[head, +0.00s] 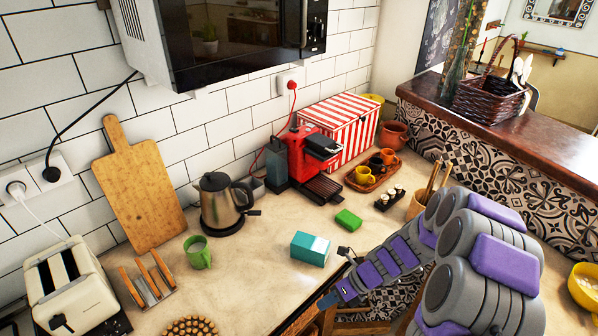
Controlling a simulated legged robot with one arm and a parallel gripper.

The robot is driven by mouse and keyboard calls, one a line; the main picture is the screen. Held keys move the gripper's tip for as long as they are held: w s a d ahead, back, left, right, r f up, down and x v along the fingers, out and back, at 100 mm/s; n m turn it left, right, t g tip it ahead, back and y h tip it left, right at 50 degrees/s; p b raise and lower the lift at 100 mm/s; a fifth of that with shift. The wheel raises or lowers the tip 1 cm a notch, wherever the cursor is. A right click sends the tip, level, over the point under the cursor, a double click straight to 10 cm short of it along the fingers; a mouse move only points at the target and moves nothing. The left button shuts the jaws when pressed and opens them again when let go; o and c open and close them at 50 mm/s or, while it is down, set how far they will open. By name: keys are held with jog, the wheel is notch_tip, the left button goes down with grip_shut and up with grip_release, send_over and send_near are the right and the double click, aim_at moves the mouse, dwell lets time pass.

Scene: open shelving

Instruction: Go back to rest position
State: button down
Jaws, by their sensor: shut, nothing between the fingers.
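My arm, grey with purple pads, enters at the lower right and bends down to the left. My gripper (328,299) is at its far end by the counter's front edge. It looks small and dark here, shut, with nothing held.
The counter (250,275) holds a kettle (222,205), a green mug (198,252), a toaster (70,285), a red coffee machine (308,155) and a cutting board (140,190). A microwave (235,40) hangs above. A yellow bowl (585,285) is at the right edge.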

jog(key=s+r+n+g+h, duration=0.2)
jog(key=s+r+n+h, duration=0.3)
jog(key=s+r+n, duration=1.25)
jog(key=s+d+r+n+h, duration=0.1)
jog(key=s+d+r+n, duration=0.1)
jog(key=s+n, duration=0.3)
jog(key=s+d+r+n+t+h, duration=0.1)
jog(key=s+d+r+n+h, duration=0.1)
jog(key=s+d+n, duration=0.3)
jog(key=shift+r, duration=0.55)
jog(key=shift+n, duration=0.25)
jog(key=shift+d, duration=0.45)
jog(key=shift+a, duration=0.25)
